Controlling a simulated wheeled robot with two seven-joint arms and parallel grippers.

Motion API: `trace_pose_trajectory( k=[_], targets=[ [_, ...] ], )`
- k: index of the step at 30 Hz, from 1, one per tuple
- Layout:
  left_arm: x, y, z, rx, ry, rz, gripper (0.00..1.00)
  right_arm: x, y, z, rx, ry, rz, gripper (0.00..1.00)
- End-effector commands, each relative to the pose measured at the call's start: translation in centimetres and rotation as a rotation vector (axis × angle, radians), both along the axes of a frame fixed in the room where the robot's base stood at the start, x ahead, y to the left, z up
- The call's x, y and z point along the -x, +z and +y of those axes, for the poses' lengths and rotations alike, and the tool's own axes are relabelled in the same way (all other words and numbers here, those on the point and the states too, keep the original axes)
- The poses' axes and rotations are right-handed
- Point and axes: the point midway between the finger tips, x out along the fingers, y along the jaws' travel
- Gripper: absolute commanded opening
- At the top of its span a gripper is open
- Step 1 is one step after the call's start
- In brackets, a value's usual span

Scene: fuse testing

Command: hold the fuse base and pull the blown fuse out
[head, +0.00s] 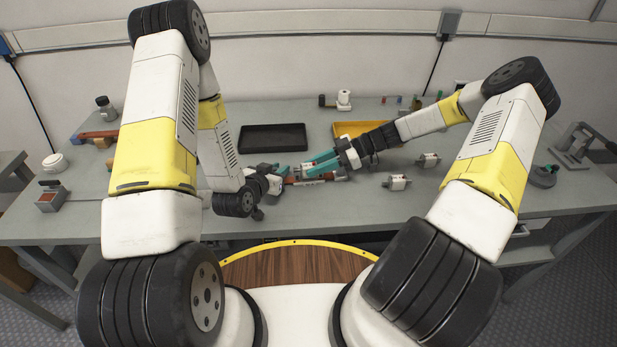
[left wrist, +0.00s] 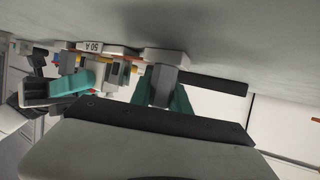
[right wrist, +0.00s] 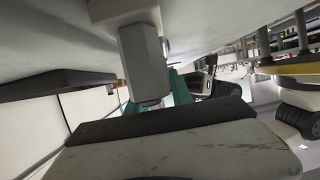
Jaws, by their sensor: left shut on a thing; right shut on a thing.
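The fuse base (head: 305,182), a low brown-red and grey piece, lies on the table between my grippers in the head view. My left gripper (head: 283,173) is shut on its left end; in the left wrist view the teal fingers close around a grey block (left wrist: 168,66). My right gripper (head: 322,167) comes from the right, with teal fingers over the base, shut on the fuse (left wrist: 95,47), which shows a "50 A" label in the left wrist view. The fingers hide most of the fuse. I cannot tell whether it is still seated in the base.
Two loose white fuses lie to the right, one nearer (head: 397,182) and one farther (head: 428,160). A black tray (head: 273,150) and a yellow tray (head: 345,129) stand behind. A small red-topped box (head: 50,198) sits at far left. The front of the table is mostly clear.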

Motion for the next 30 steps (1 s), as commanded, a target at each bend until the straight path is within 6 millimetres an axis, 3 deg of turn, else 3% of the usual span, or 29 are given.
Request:
trace_pose_trajectory(
  k=[30],
  targets=[
    [0.3,-0.5,0.1,-0.005,0.001,0.014,0.00,0.0,3.7,0.0,-0.001,0.000,-0.001,0.00]
  ],
)
